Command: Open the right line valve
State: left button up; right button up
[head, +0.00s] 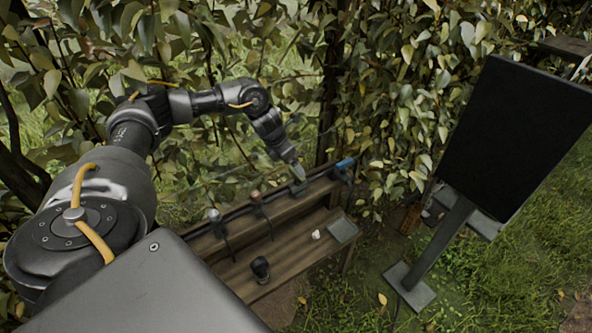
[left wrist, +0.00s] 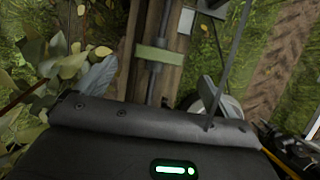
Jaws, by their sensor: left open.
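A dark pipe line (head: 236,212) runs along the raised back of a wooden bench in the head view. Small fittings sit on it: one with a pale knob (head: 213,214), one with a brownish knob (head: 255,196), and a blue piece (head: 345,163) near the right end. Which is the right line valve I cannot tell for sure. My left gripper (head: 299,172) is open, pointing down over the line, just left of the blue piece; contact is unclear. The left wrist view shows the pipe with a green band (left wrist: 152,55). My right gripper is out of view.
The wooden bench (head: 283,250) holds a dark cup-like item (head: 260,267), a small white object (head: 316,234) and a grey flat plate (head: 343,231). A dark panel on a stand (head: 514,135) rises at the right. Leafy branches crowd behind the arm.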

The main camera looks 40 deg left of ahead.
aim_at(297, 175)
pick_arm(q)
jog(key=x, duration=0.6)
jog(key=shift+w+f, duration=0.1)
jog(key=c, duration=1)
